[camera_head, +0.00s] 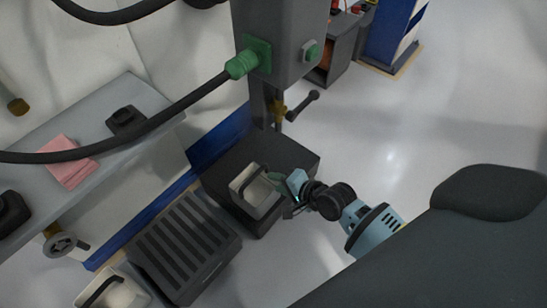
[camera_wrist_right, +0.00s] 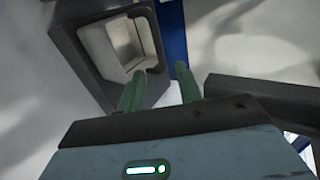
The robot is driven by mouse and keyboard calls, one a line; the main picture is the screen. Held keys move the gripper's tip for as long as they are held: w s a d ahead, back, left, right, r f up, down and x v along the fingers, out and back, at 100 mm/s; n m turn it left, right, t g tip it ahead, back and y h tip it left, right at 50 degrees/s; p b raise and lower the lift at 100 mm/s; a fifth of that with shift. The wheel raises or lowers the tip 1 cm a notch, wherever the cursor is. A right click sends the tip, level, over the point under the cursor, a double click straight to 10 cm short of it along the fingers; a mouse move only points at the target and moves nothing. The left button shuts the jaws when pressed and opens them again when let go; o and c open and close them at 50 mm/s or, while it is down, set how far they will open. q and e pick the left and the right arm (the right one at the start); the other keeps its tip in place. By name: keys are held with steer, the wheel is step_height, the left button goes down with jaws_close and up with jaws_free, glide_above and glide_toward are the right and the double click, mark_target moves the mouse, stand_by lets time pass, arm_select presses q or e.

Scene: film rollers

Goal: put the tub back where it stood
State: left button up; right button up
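A pale, open tub (camera_head: 241,185) stands on a dark block (camera_head: 222,165) below the grey column in the head view. My right gripper (camera_head: 281,184) is at the tub's right side. In the right wrist view its two green fingers (camera_wrist_right: 160,88) are spread apart. The tub's pale inside (camera_wrist_right: 112,45) shows just beyond the left finger, framed by a dark surround. I cannot tell whether the fingers touch the tub. A second pale tub (camera_head: 118,293) with a dark handle is at the lower left, partly cut off. My left gripper is not in view.
A dark ribbed crate-like box (camera_head: 185,245) stands between the two tubs. A grey bench (camera_head: 95,150) at left holds a pink cloth (camera_head: 67,160) and a black item (camera_head: 126,121). A black cable (camera_head: 175,108) runs to the column (camera_head: 282,40). The floor at right is open.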

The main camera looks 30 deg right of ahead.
steer(key=shift+s, duration=0.1)
stand_by(0.3)
steer(key=s+a+f+n+g+h, duration=0.15)
steer(key=s+f+n, duration=0.25)
steer(key=s, duration=0.8)
steer(key=s+d+f+n+g+y, duration=0.1)
steer(key=s+f+n+g, duration=0.2)
steer(key=s, duration=1)
steer(key=s+r+n+g+h, duration=0.1)
steer(key=s+r+n, duration=0.2)
steer(key=s+n, duration=0.6)
steer(key=s, duration=1.1)
steer(key=shift+s+r+h, duration=0.25)
steer(key=shift+r+h, duration=0.1)
steer(key=shift+r, duration=0.05)
steer(key=shift+a+g, duration=0.15)
steer(key=shift+g, duration=0.1)
